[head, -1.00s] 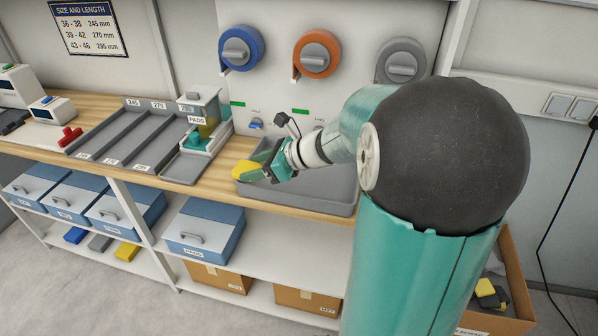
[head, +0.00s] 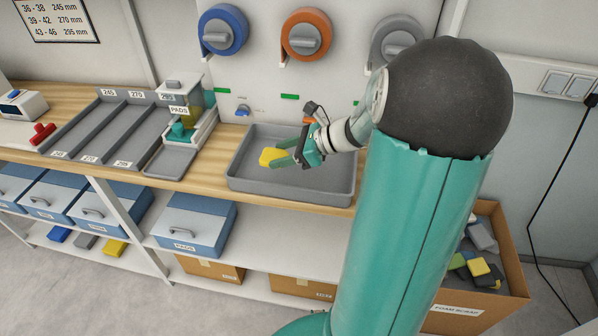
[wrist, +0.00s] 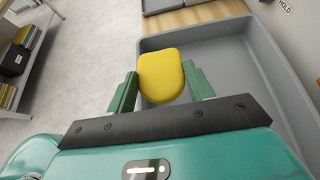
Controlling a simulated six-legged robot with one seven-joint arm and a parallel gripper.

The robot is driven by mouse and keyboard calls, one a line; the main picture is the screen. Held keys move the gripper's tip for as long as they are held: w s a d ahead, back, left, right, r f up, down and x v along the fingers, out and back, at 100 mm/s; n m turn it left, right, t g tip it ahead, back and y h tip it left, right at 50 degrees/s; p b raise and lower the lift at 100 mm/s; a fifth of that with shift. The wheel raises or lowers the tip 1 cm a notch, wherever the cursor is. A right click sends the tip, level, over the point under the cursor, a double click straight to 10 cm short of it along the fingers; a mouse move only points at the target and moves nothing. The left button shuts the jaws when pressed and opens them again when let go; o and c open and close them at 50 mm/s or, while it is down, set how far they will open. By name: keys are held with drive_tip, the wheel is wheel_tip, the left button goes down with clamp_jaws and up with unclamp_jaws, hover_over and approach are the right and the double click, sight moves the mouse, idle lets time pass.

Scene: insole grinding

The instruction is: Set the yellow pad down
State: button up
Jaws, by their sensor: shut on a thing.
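The yellow pad (head: 271,157) is between the green fingers of my gripper (head: 284,155), over the grey tray (head: 250,177) on the wooden bench. In the wrist view the yellow pad (wrist: 161,75) sits between the two fingertips, with its rounded end toward me. My gripper (wrist: 161,88) is shut on it. The grey tray (wrist: 240,62) lies below and to the right in that view. The tray around the pad is empty. I cannot tell whether the pad touches the tray floor.
A pads dispenser (head: 183,110) and a slotted grey rack (head: 110,125) stand left of the tray. A cardboard box of foam scrap (head: 460,320) stands on the floor at right.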

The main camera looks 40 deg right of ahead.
hover_over(300, 181)
drive_tip(key=f, duration=0.5)
drive_tip(key=shift+w+a+f, duration=0.1)
drive_tip(key=shift+a+f, duration=0.05)
drive_tip(key=shift+a, duration=0.05)
drive_tip(key=f, duration=0.3)
drive_tip(key=shift+d+f, duration=0.2)
drive_tip(key=o, duration=1)
drive_tip(key=shift+c, duration=0.2)
